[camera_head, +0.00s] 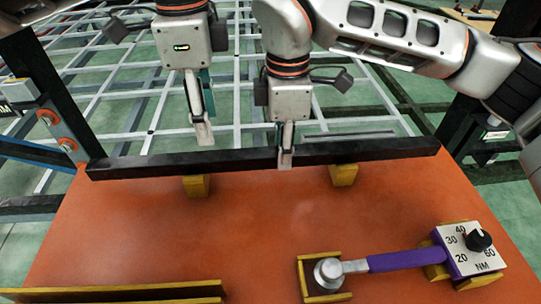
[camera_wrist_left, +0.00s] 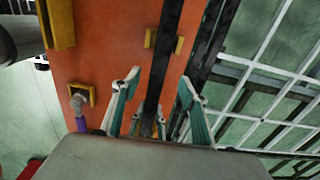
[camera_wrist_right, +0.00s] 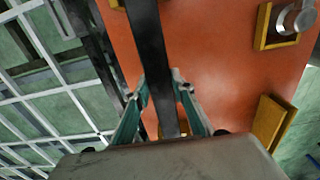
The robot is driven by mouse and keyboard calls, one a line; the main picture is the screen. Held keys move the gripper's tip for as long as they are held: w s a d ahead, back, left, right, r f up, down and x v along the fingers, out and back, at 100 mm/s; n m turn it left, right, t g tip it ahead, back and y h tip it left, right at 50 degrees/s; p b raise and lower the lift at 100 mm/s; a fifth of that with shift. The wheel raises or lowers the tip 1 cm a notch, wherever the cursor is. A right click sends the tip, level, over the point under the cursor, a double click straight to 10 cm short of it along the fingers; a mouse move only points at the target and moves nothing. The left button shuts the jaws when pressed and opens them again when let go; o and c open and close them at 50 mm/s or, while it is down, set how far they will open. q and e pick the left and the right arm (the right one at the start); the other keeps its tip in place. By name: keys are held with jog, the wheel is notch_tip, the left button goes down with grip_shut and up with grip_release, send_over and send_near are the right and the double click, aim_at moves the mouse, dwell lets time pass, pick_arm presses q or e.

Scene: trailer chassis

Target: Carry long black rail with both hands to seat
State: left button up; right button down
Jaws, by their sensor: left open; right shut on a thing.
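The long black rail (camera_head: 230,159) lies across the far part of the orange table, at two yellow blocks, the left block (camera_head: 196,186) and the right block (camera_head: 344,175). My right gripper (camera_head: 286,158) is shut on the rail near its middle; the rail runs between its fingers in the right wrist view (camera_wrist_right: 160,100). My left gripper (camera_head: 203,133) is open just above and behind the rail, left of the right gripper. In the left wrist view the rail (camera_wrist_left: 168,60) passes between its spread fingers. Which thing the task calls the seat cannot be told.
A torque wrench with a purple handle (camera_head: 405,259) lies in yellow holders at the table's front right. A yellow bracket (camera_head: 120,290) lies at the front left. The orange table top (camera_head: 230,235) is clear in the middle. A grey frame grid (camera_head: 125,95) stands behind.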

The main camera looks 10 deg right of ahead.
pick_arm(q)
jog(key=shift+r, duration=1.2)
pick_arm(e)
jog(key=c, duration=1.6)
grip_release()
jog(key=shift+c, duration=0.2)
